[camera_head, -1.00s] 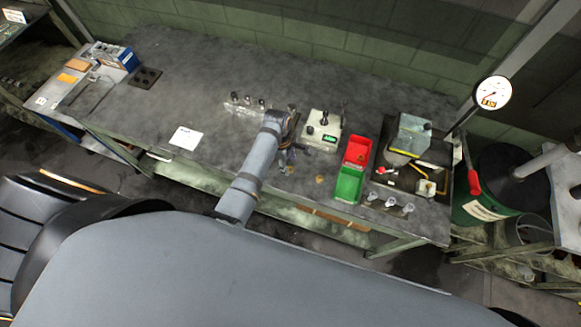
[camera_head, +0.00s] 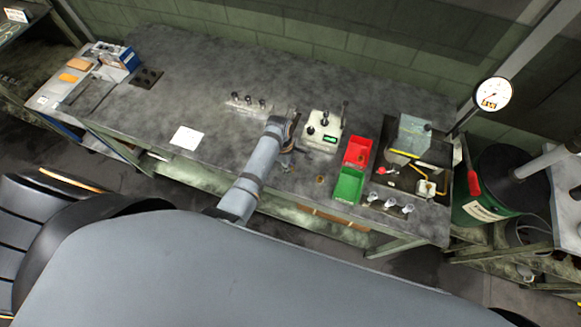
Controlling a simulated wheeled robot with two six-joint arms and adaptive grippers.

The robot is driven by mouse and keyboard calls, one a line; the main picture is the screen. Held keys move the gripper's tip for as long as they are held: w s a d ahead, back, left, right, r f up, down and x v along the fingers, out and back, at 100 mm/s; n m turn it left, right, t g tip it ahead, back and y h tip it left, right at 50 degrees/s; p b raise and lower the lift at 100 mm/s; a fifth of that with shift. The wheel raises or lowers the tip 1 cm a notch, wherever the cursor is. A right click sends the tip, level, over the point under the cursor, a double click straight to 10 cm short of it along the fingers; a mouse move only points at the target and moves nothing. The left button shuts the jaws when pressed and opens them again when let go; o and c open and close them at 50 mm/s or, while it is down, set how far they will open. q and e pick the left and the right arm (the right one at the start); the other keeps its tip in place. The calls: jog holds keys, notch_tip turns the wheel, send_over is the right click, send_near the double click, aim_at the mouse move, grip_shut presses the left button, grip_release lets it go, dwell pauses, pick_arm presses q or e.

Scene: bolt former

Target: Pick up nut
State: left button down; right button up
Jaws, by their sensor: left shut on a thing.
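My left gripper (camera_head: 287,163) is at the front part of the workbench, left of the green bin. It is shut on a nut, which is too small and covered to make out between the fingers. Another small brass-coloured nut (camera_head: 320,180) lies on the bench top to the right of the gripper, just left of the green bin. My right gripper is out of view.
A green bin (camera_head: 348,186) and a red bin (camera_head: 357,152) stand right of the gripper. Behind it is a grey control box (camera_head: 323,130) with knobs. A machine with a clear cover (camera_head: 411,135) stands further right. A paper sheet (camera_head: 186,139) lies on the open bench to the left.

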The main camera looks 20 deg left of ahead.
pick_arm(q)
jog(key=shift+r, duration=0.6)
jog(key=s+a+r+b, duration=0.3)
jog(key=s+r, duration=0.8)
jog(key=s, duration=0.2)
jog(key=shift+s+a+r, duration=0.25)
jog(key=shift+a+r, duration=0.15)
